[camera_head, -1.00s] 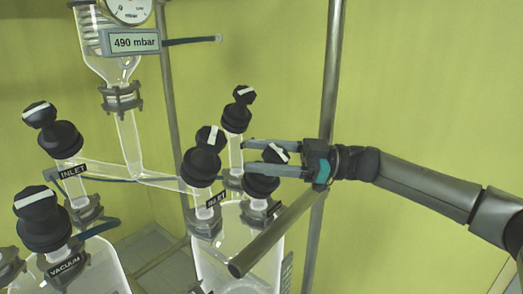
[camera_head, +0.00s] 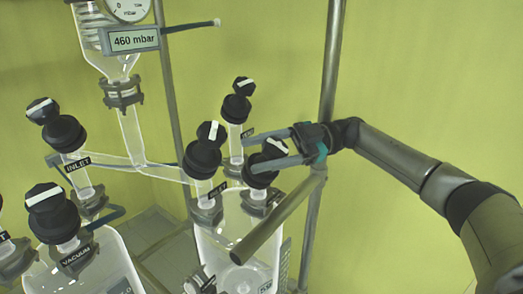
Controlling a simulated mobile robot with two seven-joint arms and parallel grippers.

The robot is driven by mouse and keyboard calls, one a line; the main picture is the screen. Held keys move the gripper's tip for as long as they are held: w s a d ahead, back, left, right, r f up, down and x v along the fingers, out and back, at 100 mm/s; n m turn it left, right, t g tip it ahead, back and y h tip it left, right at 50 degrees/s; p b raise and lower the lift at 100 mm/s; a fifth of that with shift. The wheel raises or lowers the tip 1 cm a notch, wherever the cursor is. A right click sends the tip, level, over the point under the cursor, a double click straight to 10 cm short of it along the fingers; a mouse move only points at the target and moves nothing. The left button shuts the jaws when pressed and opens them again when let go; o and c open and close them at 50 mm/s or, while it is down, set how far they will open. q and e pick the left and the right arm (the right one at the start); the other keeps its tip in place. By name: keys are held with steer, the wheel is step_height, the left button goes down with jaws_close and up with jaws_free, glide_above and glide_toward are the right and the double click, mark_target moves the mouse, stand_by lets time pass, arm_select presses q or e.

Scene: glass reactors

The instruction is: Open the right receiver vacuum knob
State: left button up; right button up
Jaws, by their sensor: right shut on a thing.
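The right receiver (camera_head: 240,235) is a clear glass vessel at the lower middle with several black knobs on top. My right gripper (camera_head: 261,151) reaches in from the right and is shut on its right-hand black knob (camera_head: 274,147), one finger on each side. A white stripe shows on that knob's top. Any label on it is hidden, so I cannot read that it is the vacuum knob. My left gripper is not in view.
An inlet knob (camera_head: 207,146) stands close left of the held knob, and another knob (camera_head: 237,102) stands behind. A slanted metal bar (camera_head: 270,225) crosses in front. A display (camera_head: 134,40) reads 460 mbar. A vertical post (camera_head: 331,70) stands behind my right gripper.

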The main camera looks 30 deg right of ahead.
steer(key=o, duration=1.4)
step_height(320, 180, up, 20)
steer(key=shift+r, duration=0.1)
